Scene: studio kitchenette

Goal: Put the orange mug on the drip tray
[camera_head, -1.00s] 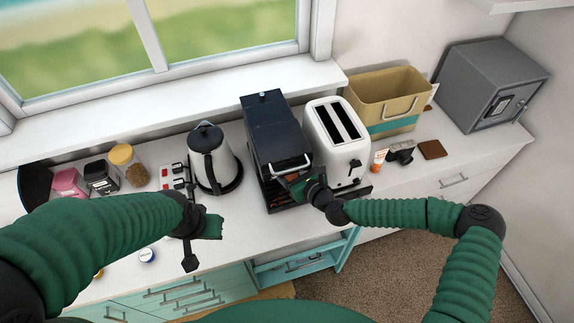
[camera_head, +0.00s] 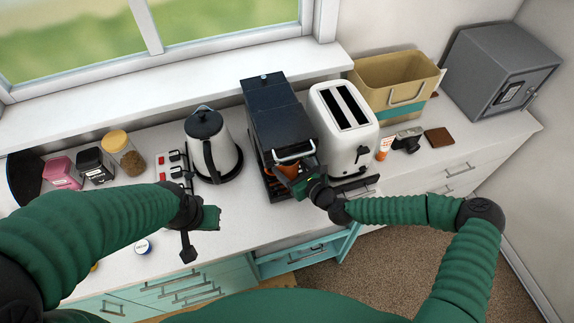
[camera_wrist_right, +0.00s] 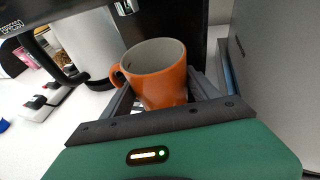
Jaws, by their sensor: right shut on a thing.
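The orange mug (camera_head: 284,169) is at the front of the black coffee machine (camera_head: 276,112), below its metal handle. In the right wrist view the orange mug (camera_wrist_right: 158,82) is upright and looks empty, its handle to the left. My right gripper (camera_head: 292,178) is shut on it, with a finger on each side. The dark drip tray (camera_head: 270,186) shows only partly at the machine's base; I cannot tell whether the mug touches it. My left gripper (camera_head: 200,225) is over the counter's front, away from the mug; its jaw opening is unclear.
A white toaster (camera_head: 344,122) stands close on the machine's right, a kettle (camera_head: 211,146) on its left. Jars (camera_head: 122,150) are further left. A teal drawer (camera_head: 302,256) below is pulled out.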

